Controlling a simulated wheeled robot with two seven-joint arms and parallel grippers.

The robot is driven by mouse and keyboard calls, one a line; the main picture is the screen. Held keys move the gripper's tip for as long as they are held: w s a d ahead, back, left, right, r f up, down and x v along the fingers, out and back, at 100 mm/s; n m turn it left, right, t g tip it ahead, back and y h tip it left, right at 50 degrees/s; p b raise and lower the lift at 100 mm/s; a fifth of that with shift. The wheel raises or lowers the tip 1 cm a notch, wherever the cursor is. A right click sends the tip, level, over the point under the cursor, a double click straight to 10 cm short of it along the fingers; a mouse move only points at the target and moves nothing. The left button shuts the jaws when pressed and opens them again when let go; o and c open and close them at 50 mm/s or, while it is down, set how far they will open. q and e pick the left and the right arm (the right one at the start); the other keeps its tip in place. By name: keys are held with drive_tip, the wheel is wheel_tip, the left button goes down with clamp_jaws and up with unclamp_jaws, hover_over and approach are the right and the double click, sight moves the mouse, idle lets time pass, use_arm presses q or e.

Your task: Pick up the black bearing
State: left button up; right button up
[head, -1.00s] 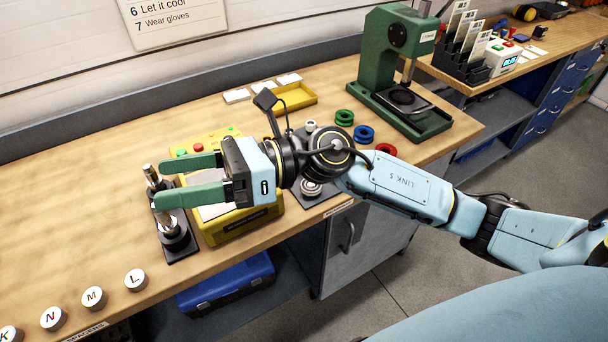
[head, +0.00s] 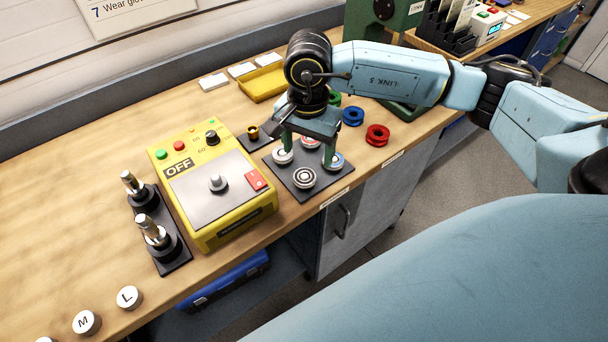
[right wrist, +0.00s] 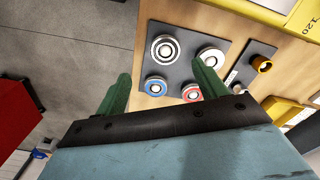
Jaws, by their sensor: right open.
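The black bearing (head: 304,178), with dark rings and a pale metal rim, lies on a dark square plate (head: 305,193) near the table's front edge. It also shows in the right wrist view (right wrist: 165,50). A white bearing (head: 282,156), a red bearing (head: 310,142) and a blue bearing (head: 336,161) lie on the same plate. My right gripper (head: 308,157) is open and empty, pointing down over the plate, with its green fingers behind the black bearing in the head view. In the right wrist view the black bearing lies beyond the fingertips (right wrist: 161,76). My left gripper is not in view.
A yellow control box (head: 215,195) stands left of the plate, with a dark stand of metal posts (head: 157,230) beside it. Red (head: 377,135) and blue (head: 353,116) spools lie to the right. A yellow tray (head: 262,82) is behind. The left table is mostly clear.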

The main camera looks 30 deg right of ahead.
sight(305, 175)
wheel_tip(305, 175, down, 3)
drive_tip(key=shift+w+f+p, duration=0.25)
drive_tip(key=shift+f, duration=1.1)
drive_tip(key=shift+w+f+p, duration=0.2)
drive_tip(key=shift+w+f, duration=0.05)
drive_tip(key=shift+f, duration=1.05)
drive_tip(key=c, duration=1.1)
